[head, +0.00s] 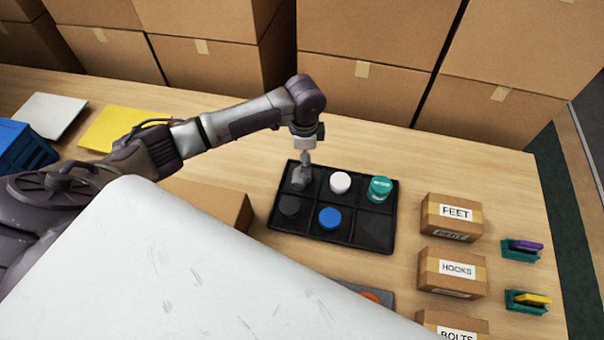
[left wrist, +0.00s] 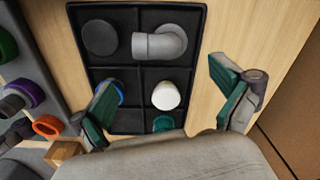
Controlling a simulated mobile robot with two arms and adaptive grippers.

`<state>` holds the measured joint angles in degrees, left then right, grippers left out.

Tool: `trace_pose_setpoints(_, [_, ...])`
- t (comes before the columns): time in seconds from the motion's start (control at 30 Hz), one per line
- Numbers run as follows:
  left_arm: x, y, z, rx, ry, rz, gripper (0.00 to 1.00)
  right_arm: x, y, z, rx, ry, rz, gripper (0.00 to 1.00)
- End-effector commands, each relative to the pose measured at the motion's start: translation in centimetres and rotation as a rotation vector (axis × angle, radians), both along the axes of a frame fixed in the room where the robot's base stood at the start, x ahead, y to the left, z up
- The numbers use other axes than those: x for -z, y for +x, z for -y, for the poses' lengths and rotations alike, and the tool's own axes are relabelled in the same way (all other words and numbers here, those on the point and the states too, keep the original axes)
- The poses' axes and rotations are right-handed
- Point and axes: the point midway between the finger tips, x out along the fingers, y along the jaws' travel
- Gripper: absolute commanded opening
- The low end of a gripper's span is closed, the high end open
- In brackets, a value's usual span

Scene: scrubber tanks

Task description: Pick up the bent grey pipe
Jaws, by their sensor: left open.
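The bent grey pipe (head: 300,179) lies in the far left compartment of a black divided tray (head: 270,221). In the left wrist view the pipe (left wrist: 160,45) shows its straight end to the left and its bend to the right. My left gripper (head: 306,157) is above that part of the tray. In the left wrist view its teal-padded fingers (left wrist: 162,82) are spread wide with nothing between them. The pipe lies beyond the fingertips, apart from them. My right gripper is not in view.
The tray also holds a white cap (head: 340,182), a teal cap (head: 380,187), a blue cap (head: 330,218) and a dark cap (head: 290,206). Its near right compartment is empty. Labelled cardboard boxes (head: 452,215) stand at the right. Large cartons (head: 372,85) line the back.

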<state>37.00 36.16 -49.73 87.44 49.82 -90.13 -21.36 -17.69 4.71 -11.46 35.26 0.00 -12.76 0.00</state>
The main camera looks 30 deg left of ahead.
Motion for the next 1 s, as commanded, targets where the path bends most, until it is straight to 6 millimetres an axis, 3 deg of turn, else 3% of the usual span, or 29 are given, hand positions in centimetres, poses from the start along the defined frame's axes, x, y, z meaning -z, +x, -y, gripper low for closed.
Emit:
trace_pose_setpoints(0.1, [1.6, 0.0, 0.0, 0.0, 0.0, 0.0, 1.0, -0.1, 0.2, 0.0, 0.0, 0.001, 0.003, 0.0])
trace_pose_setpoints(0.33, [3.3, -0.2, 0.1, -0.001, 0.0, -0.002, 1.0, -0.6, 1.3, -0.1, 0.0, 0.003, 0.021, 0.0])
trace_pose_setpoints(0.6, [7.0, -0.4, 0.1, -0.001, 0.0, 0.0, 1.0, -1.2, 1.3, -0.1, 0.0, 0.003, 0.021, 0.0])
trace_pose_setpoints(0.9, [7.5, -0.4, 0.1, 0.001, -0.001, 0.002, 1.0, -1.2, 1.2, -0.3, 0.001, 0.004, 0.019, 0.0])
trace_pose_setpoints(1.0, [7.5, -0.4, 0.1, 0.001, 0.0, 0.001, 0.83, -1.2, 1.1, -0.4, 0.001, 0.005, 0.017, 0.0])
